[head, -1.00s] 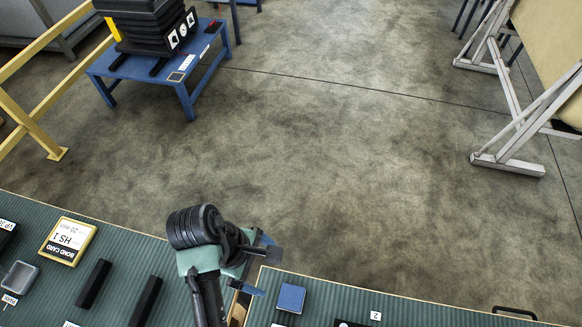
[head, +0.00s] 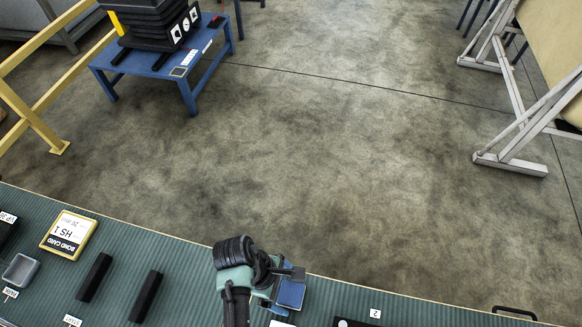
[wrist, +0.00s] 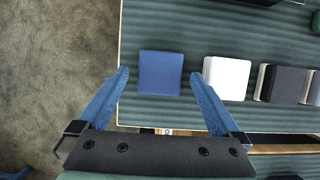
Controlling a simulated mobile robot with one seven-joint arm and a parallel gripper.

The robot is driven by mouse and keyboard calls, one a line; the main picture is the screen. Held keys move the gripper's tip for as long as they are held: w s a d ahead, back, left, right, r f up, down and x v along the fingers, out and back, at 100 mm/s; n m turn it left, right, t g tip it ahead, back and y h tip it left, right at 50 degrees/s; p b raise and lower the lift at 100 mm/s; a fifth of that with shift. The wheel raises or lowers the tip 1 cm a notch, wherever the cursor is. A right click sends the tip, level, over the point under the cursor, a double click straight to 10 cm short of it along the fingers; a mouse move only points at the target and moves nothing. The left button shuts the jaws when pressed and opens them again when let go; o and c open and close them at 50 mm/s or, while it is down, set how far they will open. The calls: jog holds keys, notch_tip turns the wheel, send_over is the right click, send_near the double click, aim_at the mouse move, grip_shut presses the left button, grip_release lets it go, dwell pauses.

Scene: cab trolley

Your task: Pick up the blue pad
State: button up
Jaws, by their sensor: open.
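The blue pad (wrist: 160,73) is a small square block lying flat on the green ribbed mat, near the table's edge. In the head view the pad (head: 291,294) shows just beside my gripper (head: 283,285), partly covered by it. In the wrist view my gripper (wrist: 160,85) is open and empty. Its two blue fingers are spread, one toward each side of the pad. The right fingertip points into the space between the blue pad and a white block. I cannot tell how high the fingers are above the mat.
The white block (wrist: 227,78) sits close to the right of the pad, with a dark grey block (wrist: 282,84) further right. Two black bars (head: 146,297) and a yellow-framed card (head: 69,234) lie on the left of the table. Open floor lies beyond the table edge.

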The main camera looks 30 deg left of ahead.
aim_at(289, 293)
jog(key=shift+w+d+f, duration=0.1)
jog(key=shift+d+f, duration=0.15)
jog(key=shift+f, duration=0.4)
jog(key=c, duration=1.3)
jog(key=shift+r, duration=0.15)
notch_tip(289, 293, up, 10)
jog(key=shift+f, duration=0.1)
